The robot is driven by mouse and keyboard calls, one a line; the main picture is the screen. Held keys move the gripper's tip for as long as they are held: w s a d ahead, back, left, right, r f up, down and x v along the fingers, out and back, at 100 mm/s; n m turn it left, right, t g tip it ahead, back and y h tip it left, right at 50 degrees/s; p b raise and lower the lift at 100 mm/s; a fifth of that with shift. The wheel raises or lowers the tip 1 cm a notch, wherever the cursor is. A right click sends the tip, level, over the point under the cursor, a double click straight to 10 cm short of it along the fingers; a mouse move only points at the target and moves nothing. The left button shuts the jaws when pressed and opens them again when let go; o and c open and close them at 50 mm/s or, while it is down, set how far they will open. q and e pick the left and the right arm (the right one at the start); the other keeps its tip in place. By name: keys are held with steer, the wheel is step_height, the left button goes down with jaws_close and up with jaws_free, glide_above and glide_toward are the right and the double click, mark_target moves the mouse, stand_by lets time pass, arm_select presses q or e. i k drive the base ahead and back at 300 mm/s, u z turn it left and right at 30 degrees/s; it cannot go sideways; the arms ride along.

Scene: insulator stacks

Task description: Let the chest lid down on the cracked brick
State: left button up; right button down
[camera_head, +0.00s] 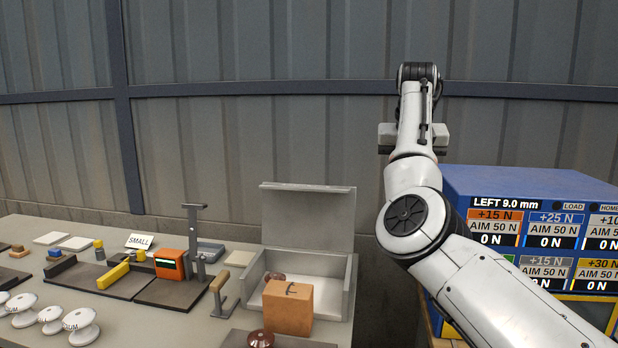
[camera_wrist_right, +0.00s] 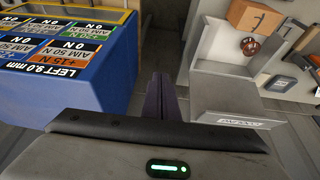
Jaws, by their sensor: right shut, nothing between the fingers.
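The chest (camera_head: 349,290) is a pale grey box on the table, and its lid (camera_head: 308,222) stands open, upright at the back. The wrist view also shows the lid (camera_wrist_right: 238,103), with a white label along its edge. The cracked brick (camera_head: 288,308) is orange-brown with a dark crack mark, at the chest's front side; I cannot tell what it rests on. It also shows at the top of the wrist view (camera_wrist_right: 254,17). My right gripper (camera_wrist_right: 160,97) is shut and empty, raised in the air beside the lid, apart from it. My left gripper is out of view.
A brown insulator disc (camera_head: 274,277) lies inside the chest, and another (camera_head: 261,339) lies in front. A blue cabinet (camera_head: 480,184) with load labels stands to the right. A wooden-handled tool (camera_head: 221,292) and an orange-boxed gauge (camera_head: 170,264) are left of the chest.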

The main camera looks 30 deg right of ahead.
mark_target(315, 218)
steer(key=i, duration=1.2)
